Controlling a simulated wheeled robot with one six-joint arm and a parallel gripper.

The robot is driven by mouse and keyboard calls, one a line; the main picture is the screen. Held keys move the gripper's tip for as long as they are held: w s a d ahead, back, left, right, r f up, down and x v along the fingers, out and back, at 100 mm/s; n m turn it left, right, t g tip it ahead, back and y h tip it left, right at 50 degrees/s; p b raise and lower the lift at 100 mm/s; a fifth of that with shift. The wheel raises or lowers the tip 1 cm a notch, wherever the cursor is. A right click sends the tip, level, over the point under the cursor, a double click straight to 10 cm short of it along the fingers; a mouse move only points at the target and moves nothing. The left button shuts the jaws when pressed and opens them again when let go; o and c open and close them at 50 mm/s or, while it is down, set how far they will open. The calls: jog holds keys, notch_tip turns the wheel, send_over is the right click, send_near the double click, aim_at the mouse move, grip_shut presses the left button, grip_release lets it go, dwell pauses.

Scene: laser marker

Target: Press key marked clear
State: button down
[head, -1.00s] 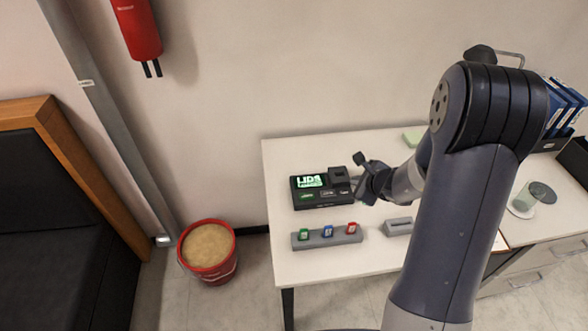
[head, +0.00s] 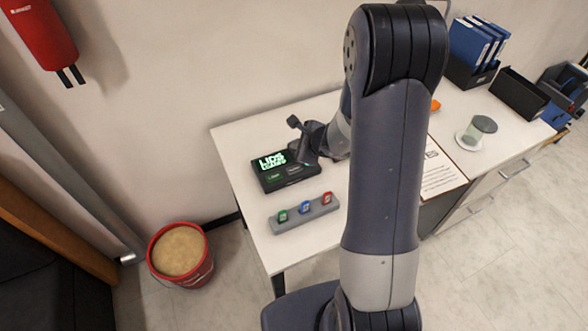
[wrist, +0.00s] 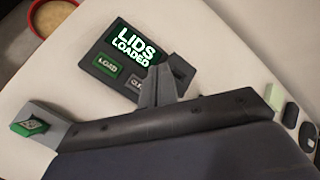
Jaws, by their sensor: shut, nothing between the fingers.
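A black laser marker box (head: 270,187) stands on the white table. Its lit screen (wrist: 137,46) reads "LIDS LOADED" in the wrist view. Below the screen are a green-lettered LOAD key (wrist: 107,64) and, to its right, a grey key (wrist: 136,82) whose label is mostly hidden, with only its first letters showing. My gripper (wrist: 160,72) is shut and empty. Its fingertips overlap the right side of the grey key in the wrist view; I cannot tell whether they touch it. In the head view my gripper (head: 311,161) is at the box's right end.
A grey rack (head: 304,217) with green, blue and red pieces stands in front of the box. A clipboard (head: 440,175) and a glass on a saucer (head: 480,130) are to the right. A red bucket (head: 180,256) stands on the floor at left.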

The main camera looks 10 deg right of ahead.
jog(key=b, duration=0.5)
send_over(297, 171)
notch_tip(297, 171, down, 7)
jog(key=shift+r, duration=0.1)
jog(key=shift+f+b, duration=0.75)
jog(key=shift+b, duration=0.3)
jog(key=shift+f, duration=0.15)
dwell(0.7)
jog(key=shift+f+b, duration=0.3)
jog(key=shift+b, duration=0.4)
jog(key=shift+f+b, duration=0.35)
jog(key=shift+b, duration=0.15)
dwell(0.4)
jog(key=shift+r, duration=0.1)
jog(key=shift+r+p, duration=0.5)
jog(key=shift+r, duration=0.25)
